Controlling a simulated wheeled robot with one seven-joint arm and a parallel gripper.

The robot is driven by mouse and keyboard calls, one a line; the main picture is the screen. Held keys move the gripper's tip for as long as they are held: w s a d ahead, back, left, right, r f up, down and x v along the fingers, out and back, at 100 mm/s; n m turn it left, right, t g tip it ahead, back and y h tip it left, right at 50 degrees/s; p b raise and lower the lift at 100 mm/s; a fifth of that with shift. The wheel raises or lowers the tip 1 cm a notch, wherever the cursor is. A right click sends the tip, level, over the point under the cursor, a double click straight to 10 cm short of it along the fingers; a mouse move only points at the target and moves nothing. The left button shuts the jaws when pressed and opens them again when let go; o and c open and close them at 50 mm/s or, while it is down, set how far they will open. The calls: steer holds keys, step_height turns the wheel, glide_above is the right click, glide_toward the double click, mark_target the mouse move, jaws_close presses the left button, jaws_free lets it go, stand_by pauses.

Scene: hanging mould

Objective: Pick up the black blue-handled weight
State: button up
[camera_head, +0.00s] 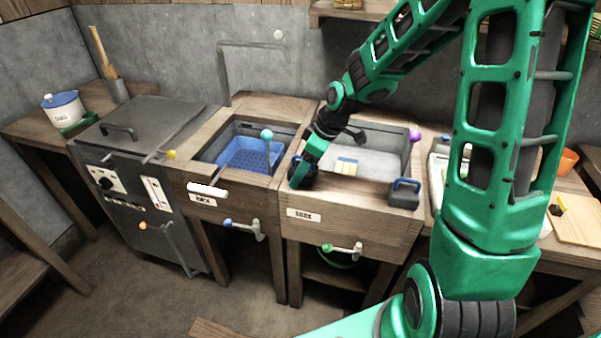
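A black weight with a blue handle (404,196) stands upright on the right end of the wooden front ledge of the right basin (352,205). My gripper (299,182) points down at the left end of the same ledge, well to the left of this weight. A dark, bluish thing (308,179) shows right beside my gripper's fingers and is mostly hidden by them; it may be a second such weight. I cannot tell whether the fingers are open or closed on it.
Knobbed levers, such as the purple-knobbed one (415,136), stick up near the basins. My arm fills the right side.

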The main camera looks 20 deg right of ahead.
steer(key=shift+c, duration=0.6)
steer(key=c, duration=1.4)
steer(key=shift+c, duration=0.2)
